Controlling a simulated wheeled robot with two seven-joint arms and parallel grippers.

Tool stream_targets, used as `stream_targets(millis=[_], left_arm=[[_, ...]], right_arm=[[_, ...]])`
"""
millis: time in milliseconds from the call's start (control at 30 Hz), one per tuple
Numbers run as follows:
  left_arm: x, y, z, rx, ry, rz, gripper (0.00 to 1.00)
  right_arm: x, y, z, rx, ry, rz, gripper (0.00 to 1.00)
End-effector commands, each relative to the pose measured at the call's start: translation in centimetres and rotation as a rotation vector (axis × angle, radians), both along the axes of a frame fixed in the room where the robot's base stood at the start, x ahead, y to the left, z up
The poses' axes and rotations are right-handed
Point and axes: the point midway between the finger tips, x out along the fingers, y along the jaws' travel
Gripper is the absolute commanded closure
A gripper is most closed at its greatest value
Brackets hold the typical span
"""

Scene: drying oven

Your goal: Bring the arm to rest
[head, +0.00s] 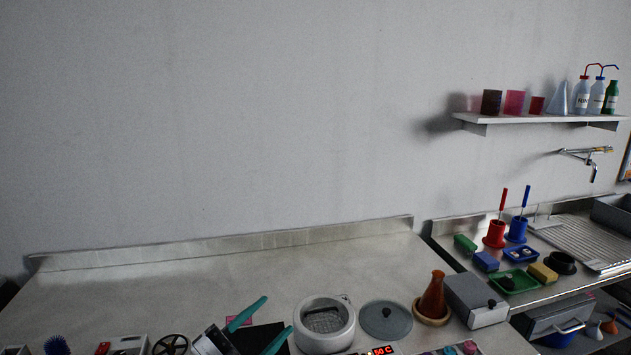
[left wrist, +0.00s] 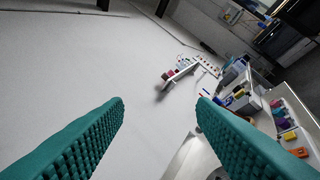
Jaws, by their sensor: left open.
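My left gripper (head: 262,327) comes in at the bottom of the head view, with its two teal fingers spread apart and nothing between them. It is over the steel bench, just left of a white round pot-like drying oven (head: 325,325). In the left wrist view the two teal ridged fingers (left wrist: 160,105) stand wide apart, with only the wall and distant shelf between them. My right gripper is not in view.
A grey round lid (head: 385,320), a brown flask (head: 433,295) on a ring and a grey box (head: 476,300) stand right of the oven. Small items line the front left edge. The back of the bench (head: 180,280) is clear. A wall shelf (head: 540,118) holds bottles.

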Motion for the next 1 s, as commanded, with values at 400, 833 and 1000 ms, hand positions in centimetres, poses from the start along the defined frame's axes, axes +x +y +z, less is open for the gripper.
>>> stream_targets(millis=[400, 833, 1000], left_arm=[[-6.3, 13.7, -15.1, -0.336, 0.878, 0.841, 0.49], [-21.6, 13.2, -24.8, -0.115, 1.627, 0.940, 0.49], [-25.1, 12.5, -26.9, -0.037, 1.787, 0.908, 0.49]], right_arm=[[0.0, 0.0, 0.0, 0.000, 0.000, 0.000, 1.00], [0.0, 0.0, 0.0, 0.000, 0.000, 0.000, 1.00], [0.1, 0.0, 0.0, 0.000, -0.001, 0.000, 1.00]])
